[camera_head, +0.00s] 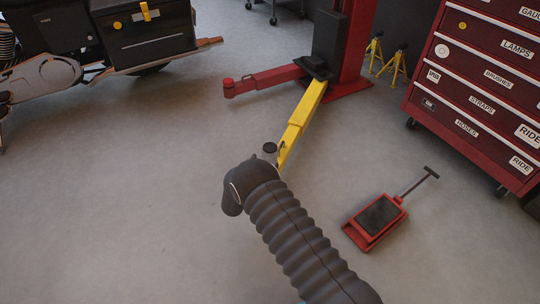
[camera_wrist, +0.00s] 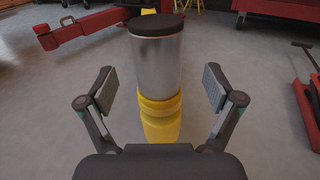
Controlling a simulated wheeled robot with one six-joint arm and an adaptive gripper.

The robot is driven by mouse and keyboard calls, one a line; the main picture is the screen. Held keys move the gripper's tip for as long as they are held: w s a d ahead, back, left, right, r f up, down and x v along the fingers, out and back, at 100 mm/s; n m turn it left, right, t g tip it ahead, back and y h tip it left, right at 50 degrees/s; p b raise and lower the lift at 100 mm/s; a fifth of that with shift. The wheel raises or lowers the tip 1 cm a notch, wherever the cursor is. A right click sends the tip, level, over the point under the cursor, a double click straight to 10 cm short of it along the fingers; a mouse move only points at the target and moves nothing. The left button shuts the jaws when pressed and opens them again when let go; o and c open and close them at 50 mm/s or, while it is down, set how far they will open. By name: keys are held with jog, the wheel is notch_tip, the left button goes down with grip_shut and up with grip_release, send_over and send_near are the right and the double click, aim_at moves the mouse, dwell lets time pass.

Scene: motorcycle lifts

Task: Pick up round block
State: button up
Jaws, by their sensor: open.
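The round block appears to be the black disc (camera_wrist: 156,21) on top of a grey metal cylinder (camera_wrist: 157,65), with a yellow base (camera_wrist: 160,118) below. It stands upright in the wrist view. The disc also shows in the head view (camera_head: 269,148), beside the end of the yellow lift arm (camera_head: 302,120). My gripper (camera_wrist: 158,88) is open and empty, with one finger on each side of the cylinder in the picture. Neither finger touches it. I cannot tell how deep the cylinder sits between the fingers. In the head view my dark arm hides the gripper.
A red lift post (camera_head: 357,40) with a red arm (camera_head: 265,80) stands behind. A red tool cabinet (camera_head: 480,90) is at the right, with yellow stands (camera_head: 396,68) near it. A low red jack (camera_head: 376,222) lies at lower right. A motorcycle (camera_head: 45,75) is at upper left. The left floor is clear.

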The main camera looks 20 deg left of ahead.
jog(key=w, duration=0.5)
jog(key=shift+d, duration=0.25)
jog(key=shift+s, duration=0.1)
jog(key=shift+c, duration=0.3)
jog(key=c, duration=1.4)
